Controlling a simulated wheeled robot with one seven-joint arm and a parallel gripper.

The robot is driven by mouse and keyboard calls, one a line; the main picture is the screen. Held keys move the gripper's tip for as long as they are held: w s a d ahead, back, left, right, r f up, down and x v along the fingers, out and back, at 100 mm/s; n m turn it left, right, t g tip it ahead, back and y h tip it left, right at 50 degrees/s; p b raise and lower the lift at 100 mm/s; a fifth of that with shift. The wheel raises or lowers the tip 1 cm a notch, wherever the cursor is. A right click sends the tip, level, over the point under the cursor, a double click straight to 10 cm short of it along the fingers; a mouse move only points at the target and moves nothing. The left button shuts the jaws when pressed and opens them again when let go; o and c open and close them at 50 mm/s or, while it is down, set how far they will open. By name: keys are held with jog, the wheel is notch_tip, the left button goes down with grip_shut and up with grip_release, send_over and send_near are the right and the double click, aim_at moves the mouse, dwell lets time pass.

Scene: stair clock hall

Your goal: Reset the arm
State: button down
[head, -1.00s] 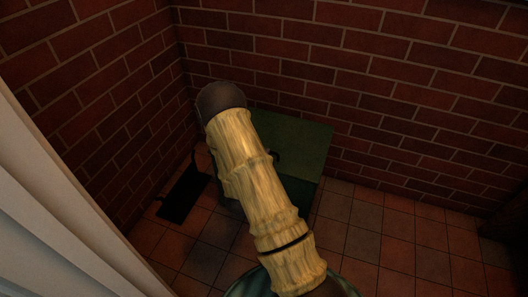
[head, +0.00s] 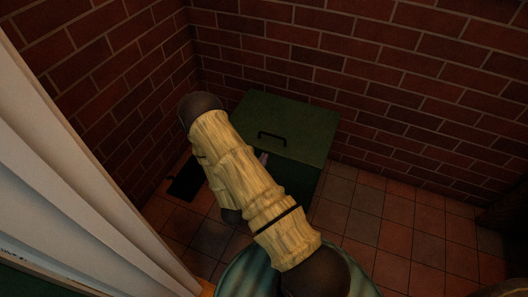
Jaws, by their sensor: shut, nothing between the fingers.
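My arm, with pale wood-like sleeves and dark joints, reaches from the bottom of the head view up and to the left. It is bent at the dark joint near the corner, and a second dark part shows below the sleeve. A small pale piece shows by the box's front edge, too little to identify.
Brick walls (head: 400,100) meet in a corner behind the box. A black flat thing (head: 184,187) lies on the tiled floor left of the arm. A white ribbed panel (head: 60,170) stands close on the left.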

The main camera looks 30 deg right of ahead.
dwell(0.5)
jog(key=w+a+r+n+g+y+p, duration=0.1)
jog(key=w+a+r+g+y+p, duration=0.1)
jog(key=a+r+y+p, duration=0.25)
jog(key=w+a+r+n+g+y+p, duration=0.1)
jog(key=a+r+n+g+y, duration=0.15)
jog(key=r+y, duration=0.45)
jog(key=s+a+r+n+g+y+p, duration=0.2)
jog(key=s+r+n+g+p, duration=0.35)
jog(key=s+r, duration=1.1)
notch_tip(320, 180, up, 37)
jog(key=w+p, duration=0.1)
jog(key=p, duration=3.5)
jog(key=shift+a+f+n+t, duration=0.15)
jog(key=shift+n+t, duration=0.15)
jog(key=shift+t, duration=0.1)
jog(key=shift+w+h, duration=0.1)
jog(key=shift+h, duration=0.15)
